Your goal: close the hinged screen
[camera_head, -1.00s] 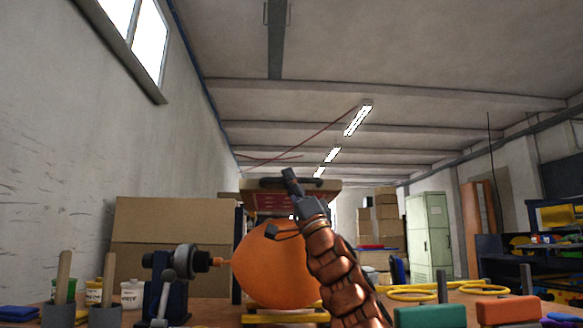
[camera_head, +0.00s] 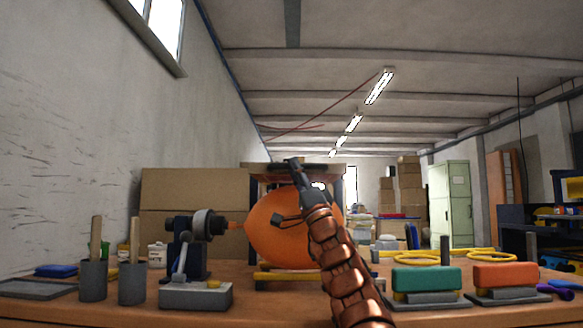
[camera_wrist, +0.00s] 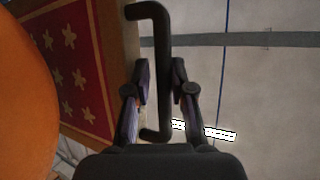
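The hinged screen (camera_head: 262,169) is a wooden frame seen nearly edge-on above the orange balloon (camera_head: 278,238), and it looks raised. In the wrist view its red mesh with pale stars (camera_wrist: 75,58) fills the left, beside the balloon (camera_wrist: 22,100). A black bar handle (camera_wrist: 163,60) stands out from the frame edge. My gripper (camera_wrist: 161,82) has its two fingers close in on both sides of this handle, with a thin gap showing at the left finger. In the head view my gripper (camera_head: 293,168) is at the screen's front edge, and my arm hides part of the balloon.
A nozzle stand (camera_head: 192,245) with a grey lever box (camera_head: 195,295) is left of the balloon. Grey cups (camera_head: 93,280) stand farther left. Green (camera_head: 427,279) and orange (camera_head: 505,275) blocks and yellow rings (camera_head: 417,259) lie on the table at right.

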